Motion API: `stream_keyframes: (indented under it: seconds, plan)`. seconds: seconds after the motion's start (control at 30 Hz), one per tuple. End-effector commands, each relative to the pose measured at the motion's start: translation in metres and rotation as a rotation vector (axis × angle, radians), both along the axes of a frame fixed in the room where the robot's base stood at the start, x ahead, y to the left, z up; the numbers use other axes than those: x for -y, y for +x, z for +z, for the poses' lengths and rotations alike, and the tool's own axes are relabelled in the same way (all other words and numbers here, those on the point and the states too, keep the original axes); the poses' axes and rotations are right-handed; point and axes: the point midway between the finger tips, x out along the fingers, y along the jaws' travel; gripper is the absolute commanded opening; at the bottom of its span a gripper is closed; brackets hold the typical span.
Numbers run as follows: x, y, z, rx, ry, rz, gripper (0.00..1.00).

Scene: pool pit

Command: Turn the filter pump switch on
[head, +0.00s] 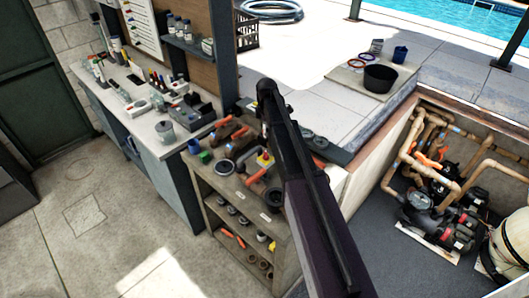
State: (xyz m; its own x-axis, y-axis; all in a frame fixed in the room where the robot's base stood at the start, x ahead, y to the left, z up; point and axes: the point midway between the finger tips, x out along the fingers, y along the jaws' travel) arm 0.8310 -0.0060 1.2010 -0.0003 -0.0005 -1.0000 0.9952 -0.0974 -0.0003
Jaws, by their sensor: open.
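A small yellow and white box with a red spot on top (265,160) sits among the clutter on the low wooden shelf unit; it may be the filter pump switch, but it is too small to tell. The filter pump equipment (425,205), with dark pumps and tan pipes, stands in the sunken pit at the right. No other switch can be made out. My dark arm crosses the middle of the view and partly hides the shelf top and the pit's left side. My gripper cannot be made out.
The wooden shelf unit (207,197) holds tools and fittings. Left of it is a workbench (168,155) with bottles and trays. A paved ledge (330,105) holds a black pot (380,78) and a blue cup (400,53). The concrete floor (95,235) at lower left is clear.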

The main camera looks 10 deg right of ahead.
Motion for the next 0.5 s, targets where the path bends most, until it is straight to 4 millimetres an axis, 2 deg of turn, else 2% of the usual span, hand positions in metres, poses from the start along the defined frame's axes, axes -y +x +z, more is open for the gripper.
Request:
stream_keyframes:
  seconds: [0.27, 0.5]
  plan:
    - [-0.001, 0.0, -0.003, 0.0, 0.0, -0.001, 1.0]
    - [-0.001, 0.0, -0.015, 0.001, 0.001, -0.001, 1.0]
